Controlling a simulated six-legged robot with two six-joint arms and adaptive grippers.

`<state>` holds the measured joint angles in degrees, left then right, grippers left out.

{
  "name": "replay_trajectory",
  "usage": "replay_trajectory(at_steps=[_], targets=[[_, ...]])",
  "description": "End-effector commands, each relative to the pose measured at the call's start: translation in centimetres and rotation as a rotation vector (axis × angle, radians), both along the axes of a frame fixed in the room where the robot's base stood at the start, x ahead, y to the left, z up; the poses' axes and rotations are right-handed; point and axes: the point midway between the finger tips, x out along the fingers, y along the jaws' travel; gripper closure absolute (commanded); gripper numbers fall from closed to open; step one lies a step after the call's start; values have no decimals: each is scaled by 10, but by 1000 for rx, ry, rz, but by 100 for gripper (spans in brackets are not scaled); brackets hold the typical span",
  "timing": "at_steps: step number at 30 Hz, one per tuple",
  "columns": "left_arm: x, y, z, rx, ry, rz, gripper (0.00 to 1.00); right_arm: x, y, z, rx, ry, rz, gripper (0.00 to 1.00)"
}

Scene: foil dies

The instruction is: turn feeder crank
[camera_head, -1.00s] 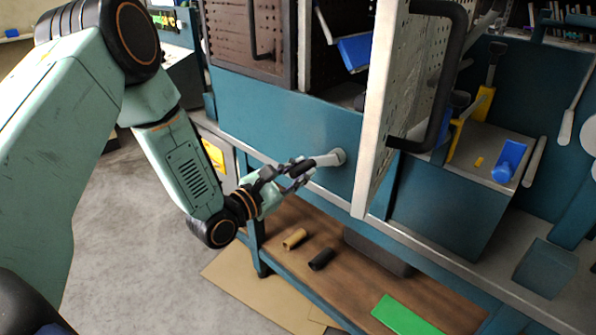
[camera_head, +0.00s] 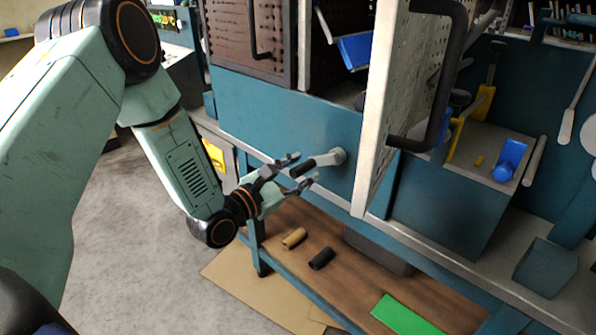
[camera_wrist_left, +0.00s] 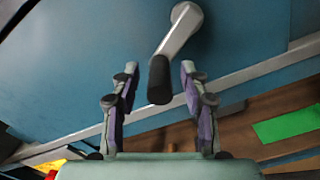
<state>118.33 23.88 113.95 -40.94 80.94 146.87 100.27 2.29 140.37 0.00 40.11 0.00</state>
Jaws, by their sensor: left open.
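The feeder crank (camera_head: 330,158) is a light grey arm with a round hub on the teal machine front (camera_head: 270,115). Its black handle (camera_head: 302,170) points to the left and down in the head view. My left gripper (camera_head: 307,167) is open around the handle, with its fingers apart on both sides. In the left wrist view the crank arm (camera_wrist_left: 177,38) hangs down to the left from its hub. The black handle (camera_wrist_left: 159,80) lies between the open fingers (camera_wrist_left: 158,84), with clear gaps on both sides. My right gripper is not in view.
A perforated door panel (camera_head: 378,110) with a black pull handle (camera_head: 432,100) stands out just right of the crank. Below, a wooden shelf (camera_head: 350,285) holds a tan cylinder (camera_head: 294,238), a black cylinder (camera_head: 321,259) and a green sheet (camera_head: 404,316).

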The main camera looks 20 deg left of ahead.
Motion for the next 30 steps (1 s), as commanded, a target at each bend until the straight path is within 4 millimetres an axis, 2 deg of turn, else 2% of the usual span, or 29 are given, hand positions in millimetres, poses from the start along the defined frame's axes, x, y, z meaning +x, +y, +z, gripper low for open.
replay_trajectory(at_steps=[5,18,30], targets=[[-7,4,0,-2,2,4,55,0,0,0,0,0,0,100],[-59,23,1,-4,0,5,55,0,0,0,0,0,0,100],[-91,36,0,-5,2,7,55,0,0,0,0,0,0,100]])
